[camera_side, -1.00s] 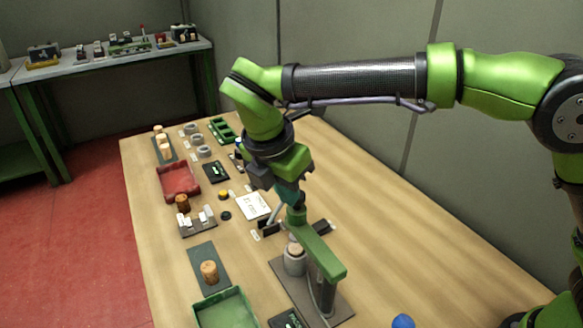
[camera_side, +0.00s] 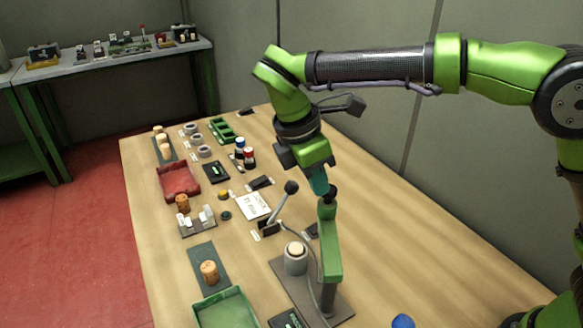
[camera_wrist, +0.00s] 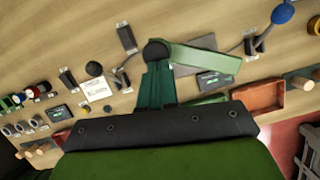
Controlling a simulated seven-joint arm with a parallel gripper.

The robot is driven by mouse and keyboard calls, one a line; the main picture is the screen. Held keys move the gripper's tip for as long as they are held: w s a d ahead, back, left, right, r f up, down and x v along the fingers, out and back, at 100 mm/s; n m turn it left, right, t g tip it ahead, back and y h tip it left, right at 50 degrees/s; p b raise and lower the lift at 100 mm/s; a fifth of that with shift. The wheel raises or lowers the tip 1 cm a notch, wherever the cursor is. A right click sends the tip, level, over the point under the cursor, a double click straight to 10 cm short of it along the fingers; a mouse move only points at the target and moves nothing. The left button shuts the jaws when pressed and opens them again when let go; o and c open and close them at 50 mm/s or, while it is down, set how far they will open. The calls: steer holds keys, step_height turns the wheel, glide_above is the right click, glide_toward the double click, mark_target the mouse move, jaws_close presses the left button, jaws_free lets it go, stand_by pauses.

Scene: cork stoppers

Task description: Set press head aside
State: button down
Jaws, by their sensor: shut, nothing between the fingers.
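The press head is a green bar (camera_side: 329,245) on a post, with a black knob (camera_side: 330,192) at its free end. It is swung to the side of the grey cup (camera_side: 295,262), so the cork (camera_side: 296,249) in the cup shows uncovered from above. My gripper (camera_side: 319,186) is shut and empty, its teal fingertips at the left of the knob. In the wrist view the shut fingers (camera_wrist: 156,84) sit right by the knob (camera_wrist: 155,51), and the green bar (camera_wrist: 205,58) runs off to the right. I cannot tell whether they touch.
A lever with a black ball (camera_side: 291,187) leans up left of the bar. A white card (camera_side: 253,207), a green tray (camera_side: 226,311), a red tray (camera_side: 179,182) and a cork on a dark mat (camera_side: 209,271) lie left. The table right of the press is mostly clear.

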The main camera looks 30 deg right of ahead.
steer(key=s+d+m+g+y, duration=0.2)
steer(key=s+d+m, duration=0.5)
steer(key=m, duration=0.4)
steer(key=shift+s+g, duration=0.15)
steer(key=shift+g, duration=0.15)
stand_by(0.5)
steer(key=w+a+r, duration=0.3)
steer(key=w+r, duration=0.3)
steer(key=r, duration=0.4)
steer(key=shift+a, duration=0.25)
steer(key=shift+w+r+m, duration=0.1)
steer(key=shift+m, duration=0.2)
